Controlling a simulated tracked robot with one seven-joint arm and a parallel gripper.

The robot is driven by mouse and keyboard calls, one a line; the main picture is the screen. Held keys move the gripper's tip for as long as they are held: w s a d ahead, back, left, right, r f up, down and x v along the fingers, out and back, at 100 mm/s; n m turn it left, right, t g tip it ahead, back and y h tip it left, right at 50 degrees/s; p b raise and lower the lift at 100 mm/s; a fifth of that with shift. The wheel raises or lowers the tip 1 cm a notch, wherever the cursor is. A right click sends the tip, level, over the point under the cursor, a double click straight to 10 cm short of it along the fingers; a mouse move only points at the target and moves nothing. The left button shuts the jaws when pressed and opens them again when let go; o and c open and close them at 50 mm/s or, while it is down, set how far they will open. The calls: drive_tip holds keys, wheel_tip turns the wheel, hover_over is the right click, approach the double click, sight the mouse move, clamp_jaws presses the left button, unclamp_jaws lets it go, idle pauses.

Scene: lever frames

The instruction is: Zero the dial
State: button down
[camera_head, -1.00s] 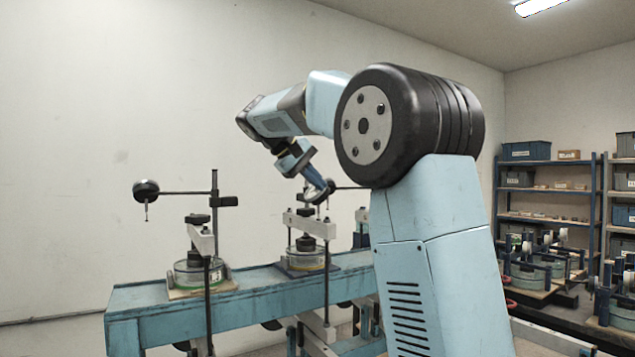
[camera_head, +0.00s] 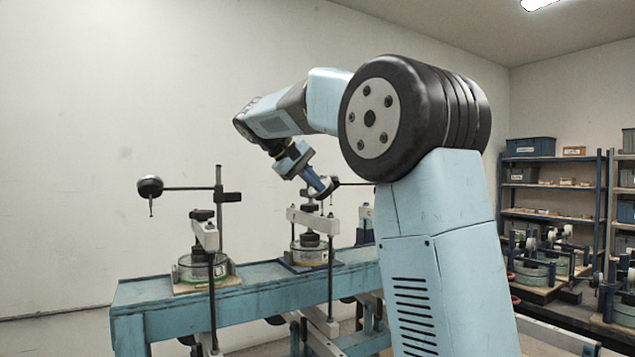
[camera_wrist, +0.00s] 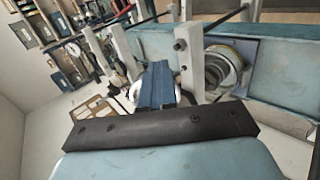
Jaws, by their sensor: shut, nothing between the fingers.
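My gripper (camera_head: 322,190) is shut and empty, reaching down over the middle lever frame (camera_head: 306,217). Its blue fingers (camera_wrist: 157,86) fill the centre of the wrist view. A round pale dial (camera_wrist: 137,91) shows partly behind the fingers there; they hide much of it, and I cannot read its needle or tell whether they touch it. In the head view my gripper hides most of the dial on that stand. A dark dial gauge (camera_head: 150,187) hangs on the left stand's arm, seen side-on, its face not readable.
The left lever frame (camera_head: 206,238) and the middle one stand on a blue bench (camera_head: 260,292). Another white-faced dial (camera_wrist: 73,49) shows farther off in the wrist view. White uprights and dark rods stand close around my fingers. Shelving (camera_head: 553,188) with bins stands at the right.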

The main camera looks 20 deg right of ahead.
drive_tip(key=shift+f, duration=0.45)
drive_tip(key=shift+s+a+f, duration=0.1)
drive_tip(key=shift+s+f, duration=0.05)
drive_tip(key=shift+s, duration=0.05)
idle(0.3)
drive_tip(key=v, duration=0.6)
idle(0.4)
drive_tip(key=s+d+f+t+y, duration=0.1)
drive_tip(key=s+f+y, duration=0.3)
drive_tip(key=s+f, duration=0.9)
drive_tip(key=s+d+f+m+t+y, duration=0.1)
drive_tip(key=s+f+t+y, duration=0.2)
drive_tip(key=s+f, duration=1)
drive_tip(key=s+y, duration=0.2)
drive_tip(key=s, duration=0.3)
drive_tip(key=shift+s+d+f+m, duration=0.2)
drive_tip(key=shift+d+f+m, duration=0.1)
drive_tip(key=shift+d, duration=0.1)
